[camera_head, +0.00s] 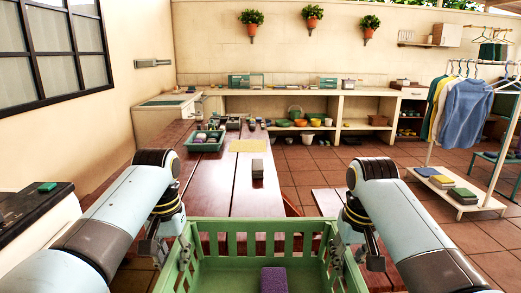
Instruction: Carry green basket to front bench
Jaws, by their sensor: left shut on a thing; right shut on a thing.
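The green basket (250,226) is large and slatted, and it fills the bottom middle of the head view right in front of me. Its near part is cut off by the frame edge. A purple block (273,280) lies inside it. My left gripper (183,254) is shut on the basket's left side wall. My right gripper (337,258) is shut on its right side wall. A long brown wooden table or bench (222,185) stretches away beyond the basket; I cannot tell if it is the front bench.
A green tray (204,144) of small items and a dark block (257,168) stand on the wooden top. A low wooden seat (328,202) is at its right. A clothes rack (465,200) stands right. Tiled floor (390,158) is open between.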

